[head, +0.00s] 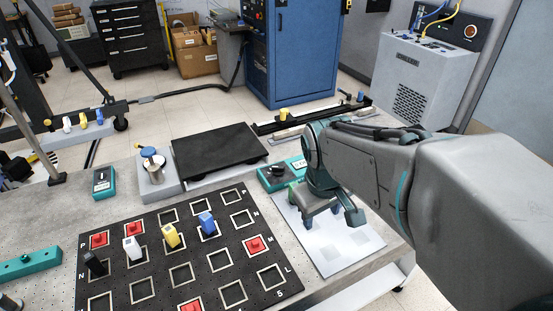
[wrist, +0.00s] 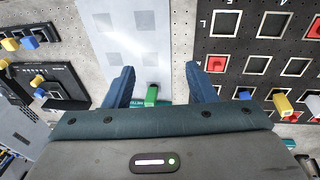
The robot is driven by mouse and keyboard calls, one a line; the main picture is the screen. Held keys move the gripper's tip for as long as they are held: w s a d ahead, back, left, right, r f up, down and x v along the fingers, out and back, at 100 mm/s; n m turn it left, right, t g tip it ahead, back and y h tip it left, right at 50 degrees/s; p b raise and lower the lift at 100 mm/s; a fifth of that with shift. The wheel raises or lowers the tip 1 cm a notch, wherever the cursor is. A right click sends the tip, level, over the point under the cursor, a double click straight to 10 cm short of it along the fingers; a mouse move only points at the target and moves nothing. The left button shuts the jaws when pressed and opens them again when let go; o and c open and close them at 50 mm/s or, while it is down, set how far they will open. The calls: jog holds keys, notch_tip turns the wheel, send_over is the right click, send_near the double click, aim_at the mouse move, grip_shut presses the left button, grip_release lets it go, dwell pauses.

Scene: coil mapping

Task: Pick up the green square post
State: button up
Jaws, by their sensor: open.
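The green square post (wrist: 152,94) shows in the wrist view between my two fingers, close to the palm edge. It stands by the near edge of the pale sheet with grey squares (wrist: 125,20), beside a teal box (wrist: 136,103). I cannot tell the height gap to the post.
A black board (head: 150,282) with square frames holds red, black, white, yellow and blue posts. The teal box with a black knob (head: 270,182) sits near my gripper. A black plate scale (head: 218,150) is behind. The sheet (head: 345,256) is mostly clear.

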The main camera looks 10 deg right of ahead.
jog(key=w+n+g+y+p, duration=0.15)
jog(key=w+n+p, duration=0.55)
jog(key=w+n, duration=1.25)
jog(key=shift+m+g+h, duration=0.25)
jog(key=shift+m+g, duration=0.1)
jog(key=shift+m, duration=0.6)
jog(key=f, duration=0.3)
jog(key=w+f, duration=0.1)
jog(key=f, duration=0.2)
jog(key=w+f+p, duration=0.1)
jog(key=f, duration=0.2)
jog(key=shift+w+a+f, duration=0.15)
jog(key=shift+w+a, duration=0.1)
jog(key=shift+a, duration=0.15)
jog(key=shift+w+d+f+p, duration=0.1)
jog(key=shift+f+p, duration=0.3)
jog(key=shift+f, duration=0.95)
jog(key=shift+w+f+p, duration=0.1)
jog(key=shift+f+p, duration=0.3)
jog(key=shift+f, duration=0.9)
jog(key=c, duration=1.1)
